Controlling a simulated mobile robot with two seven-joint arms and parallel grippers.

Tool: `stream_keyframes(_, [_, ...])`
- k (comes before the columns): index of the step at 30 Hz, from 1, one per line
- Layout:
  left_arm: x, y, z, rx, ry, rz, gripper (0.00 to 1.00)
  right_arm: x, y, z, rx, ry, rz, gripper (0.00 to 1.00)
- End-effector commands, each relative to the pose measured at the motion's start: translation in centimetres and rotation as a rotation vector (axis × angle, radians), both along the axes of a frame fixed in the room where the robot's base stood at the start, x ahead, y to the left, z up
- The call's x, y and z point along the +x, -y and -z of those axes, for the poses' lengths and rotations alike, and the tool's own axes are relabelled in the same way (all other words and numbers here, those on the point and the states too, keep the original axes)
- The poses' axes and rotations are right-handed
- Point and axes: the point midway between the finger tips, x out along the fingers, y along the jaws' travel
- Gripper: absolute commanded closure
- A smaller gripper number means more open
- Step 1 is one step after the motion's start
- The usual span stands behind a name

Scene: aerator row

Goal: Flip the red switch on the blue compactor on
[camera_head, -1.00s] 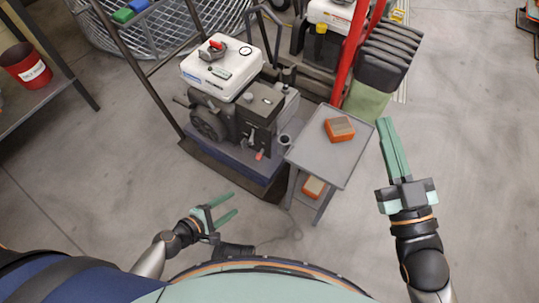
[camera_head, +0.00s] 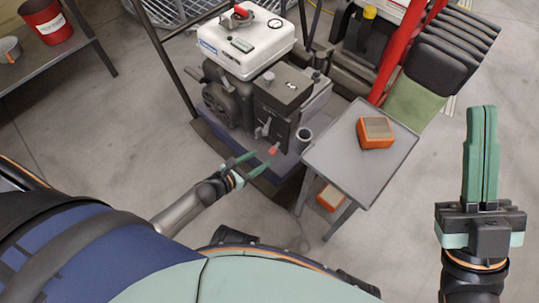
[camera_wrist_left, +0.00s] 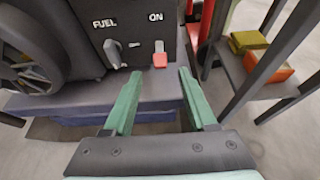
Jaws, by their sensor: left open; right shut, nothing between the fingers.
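The blue compactor (camera_head: 215,150) stands at the centre of the head view, with a white tank (camera_head: 255,38) on top and a dark engine. Its small red switch (camera_head: 273,150) is low on the engine's front; in the left wrist view the switch (camera_wrist_left: 160,60) sits below the word ON, beside a grey FUEL lever (camera_wrist_left: 114,52). My left gripper (camera_head: 255,163) is open, pointing at the engine front close to the switch. In the wrist view its fingers (camera_wrist_left: 156,90) lie apart on either side below the switch, not gripping it. My right gripper (camera_head: 482,110) is shut and empty, far right.
A grey side table (camera_head: 335,165) with an orange-and-tan block (camera_head: 375,132) stands right of the compactor, another block (camera_head: 330,197) below. A red machine frame (camera_head: 405,50) is behind. A bench with a red bucket (camera_head: 45,20) is at upper left. Floor is open at far right.

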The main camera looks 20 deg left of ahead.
Motion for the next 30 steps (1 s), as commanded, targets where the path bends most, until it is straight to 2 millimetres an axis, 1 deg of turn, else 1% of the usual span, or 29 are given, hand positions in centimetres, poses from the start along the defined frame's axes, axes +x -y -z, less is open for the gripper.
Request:
stream_keyframes(1, [1.1,0.4,0.9,0.001,0.003,0.001,0.43,0.0,-0.1,1.1,-0.004,-0.002,0.002,1.00])
stream_keyframes(3, [2.2,0.8,1.4,0.001,0.002,0.002,0.43,0.1,-0.2,1.9,-0.011,-0.005,0.005,1.00])
stream_keyframes(9, [4.5,1.6,2.2,0.001,0.000,0.000,0.43,0.2,-0.3,3.3,-0.024,-0.011,0.010,1.00])
stream_keyframes(14, [5.1,1.9,2.4,0.002,0.000,0.001,0.43,0.2,-0.4,3.6,-0.031,-0.010,0.013,1.00])
stream_keyframes(21, [5.2,1.9,2.3,0.002,0.000,0.001,0.43,0.2,-0.4,3.5,-0.030,-0.011,0.013,1.00])
stream_keyframes(22, [5.2,1.9,2.3,0.002,0.000,0.001,0.44,0.2,-0.4,3.5,-0.030,-0.012,0.012,1.00])
stream_keyframes(23, [5.2,1.9,2.3,0.002,0.000,0.001,0.47,0.2,-0.4,3.5,-0.030,-0.012,0.012,1.00])
stream_keyframes(30, [5.1,1.9,2.3,0.002,0.000,0.001,0.74,0.2,-0.4,3.5,-0.029,-0.012,0.011,1.00])
